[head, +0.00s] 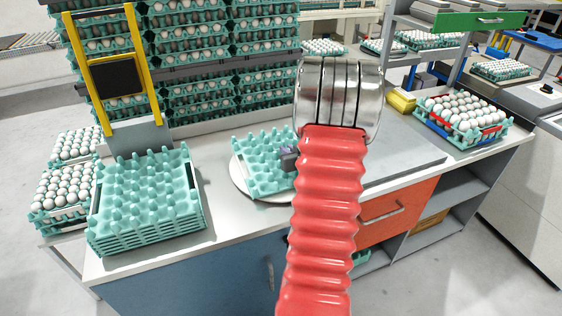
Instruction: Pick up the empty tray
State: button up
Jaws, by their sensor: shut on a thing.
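An empty teal egg tray (262,160) lies on a round white plate (240,181) in the middle of the counter. My gripper (289,157) is at the tray's right edge and is shut on it. My red ribbed arm sleeve and metal cuff hide the tray's right end and most of the gripper. A stack of empty teal trays (146,200) stands at the counter's left end, apart from my gripper.
A tray of white eggs (463,118) stands at the counter's right end near a yellow object (401,103). Tall stacks of filled trays (200,60) and a yellow frame (72,65) stand behind. Bare counter (222,212) lies between stack and plate.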

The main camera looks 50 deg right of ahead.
grip_shut()
notch_tip(320, 180, up, 10)
dwell(0.7)
jog(key=shift+s, duration=0.1)
dwell(0.5)
